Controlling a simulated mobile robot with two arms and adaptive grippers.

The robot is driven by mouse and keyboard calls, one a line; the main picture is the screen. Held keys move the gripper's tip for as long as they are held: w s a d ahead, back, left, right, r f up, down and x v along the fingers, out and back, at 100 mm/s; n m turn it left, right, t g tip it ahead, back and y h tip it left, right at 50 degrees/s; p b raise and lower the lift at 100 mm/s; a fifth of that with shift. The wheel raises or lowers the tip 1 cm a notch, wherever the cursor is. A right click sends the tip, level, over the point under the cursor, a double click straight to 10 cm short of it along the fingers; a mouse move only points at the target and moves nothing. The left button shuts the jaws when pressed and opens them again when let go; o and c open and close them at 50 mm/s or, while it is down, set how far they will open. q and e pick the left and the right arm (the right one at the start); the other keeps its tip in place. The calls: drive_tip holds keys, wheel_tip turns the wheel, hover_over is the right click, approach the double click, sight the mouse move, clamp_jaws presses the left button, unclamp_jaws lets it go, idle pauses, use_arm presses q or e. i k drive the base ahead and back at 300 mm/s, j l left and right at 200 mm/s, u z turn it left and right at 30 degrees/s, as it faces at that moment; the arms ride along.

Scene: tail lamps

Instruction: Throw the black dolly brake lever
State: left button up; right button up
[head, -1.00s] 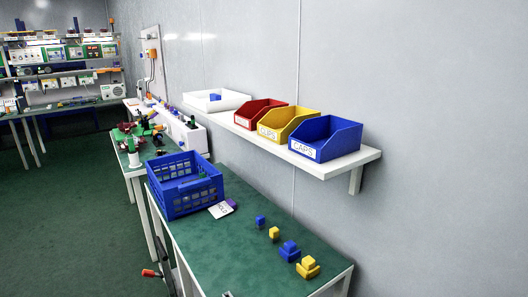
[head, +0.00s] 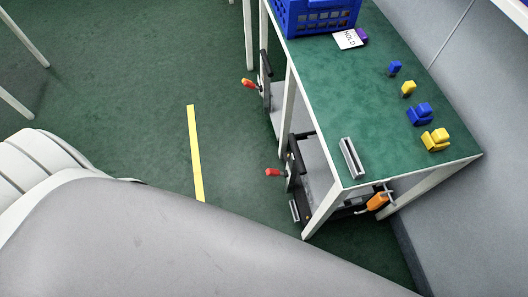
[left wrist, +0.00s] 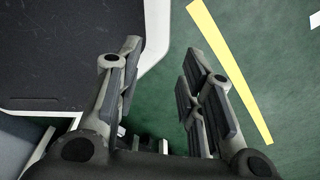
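Two levers with red handles stick out from the left side of the green-topped bench (head: 385,105). The upper red handle (head: 249,84) is on a black upright plate (head: 265,78). The lower red handle (head: 273,172) is on another black plate (head: 292,165), beside a grey platform under the bench. I cannot tell which is the black dolly brake lever. My left gripper (left wrist: 160,65) is open and empty in the left wrist view, over the green floor. No lever is visible between its fingers. Neither gripper shows in the head view; my right gripper is out of view.
A blue crate (head: 318,22), a HOLD card (head: 348,39) and several blue and yellow pieces are on the bench. An orange handle (head: 377,202) is under its near end. A yellow strip (head: 195,150) marks the open floor left of the levers.

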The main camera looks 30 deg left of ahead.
sight(270, 172)
drive_tip(key=i+j+z, duration=0.25)
drive_tip(key=j, duration=0.6)
drive_tip(key=j+z, duration=0.2)
drive_tip(key=j, duration=0.65)
drive_tip(key=i+j+z, duration=0.1)
drive_tip(key=j+z, duration=0.15)
drive_tip(key=j, duration=0.6)
